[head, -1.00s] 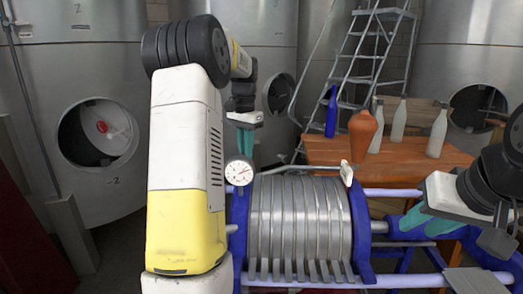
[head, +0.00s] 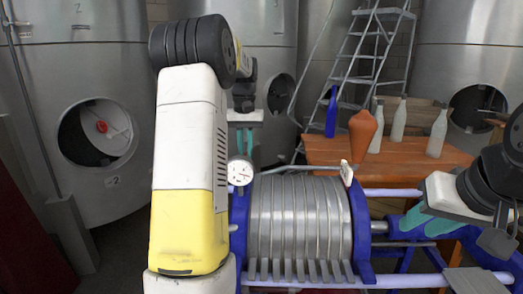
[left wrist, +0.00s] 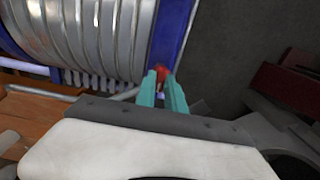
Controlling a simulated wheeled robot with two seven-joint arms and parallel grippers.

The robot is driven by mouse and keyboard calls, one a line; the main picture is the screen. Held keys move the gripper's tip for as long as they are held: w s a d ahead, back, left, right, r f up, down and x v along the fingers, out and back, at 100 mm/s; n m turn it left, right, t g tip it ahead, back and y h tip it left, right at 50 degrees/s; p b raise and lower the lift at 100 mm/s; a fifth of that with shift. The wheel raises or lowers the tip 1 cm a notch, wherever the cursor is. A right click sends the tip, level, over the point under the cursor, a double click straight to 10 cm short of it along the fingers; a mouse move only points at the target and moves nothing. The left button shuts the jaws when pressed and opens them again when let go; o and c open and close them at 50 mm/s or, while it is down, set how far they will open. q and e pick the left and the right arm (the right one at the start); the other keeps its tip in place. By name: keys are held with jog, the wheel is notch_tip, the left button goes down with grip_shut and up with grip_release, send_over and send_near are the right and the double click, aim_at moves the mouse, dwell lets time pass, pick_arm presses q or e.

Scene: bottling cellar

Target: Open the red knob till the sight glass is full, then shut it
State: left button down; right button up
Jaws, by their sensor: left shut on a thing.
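The red knob (left wrist: 162,71) shows as a small red patch between my left fingertips in the left wrist view, at the end of the blue frame. My left gripper (left wrist: 161,82) is shut on it, and its teal fingers hide most of it. In the head view the left gripper (head: 244,142) points down behind the round gauge, and the knob is hidden there. I cannot make out the sight glass or its level in either view. My right gripper (head: 428,222) is open and empty at the right, above the blue bars.
A plate filter press (head: 300,225) with a blue frame and a white dial gauge (head: 240,171) stands in front. Steel tanks and a ladder (head: 375,55) stand behind.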

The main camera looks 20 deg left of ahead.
aim_at(246, 153)
pick_arm(q)
jog(key=shift+r, duration=0.1)
dwell(0.3)
jog(key=c, duration=1.4)
grip_release()
jog(key=shift+c, duration=0.2)
notch_tip(246, 153, up, 7)
jog(key=shift+r, duration=0.35)
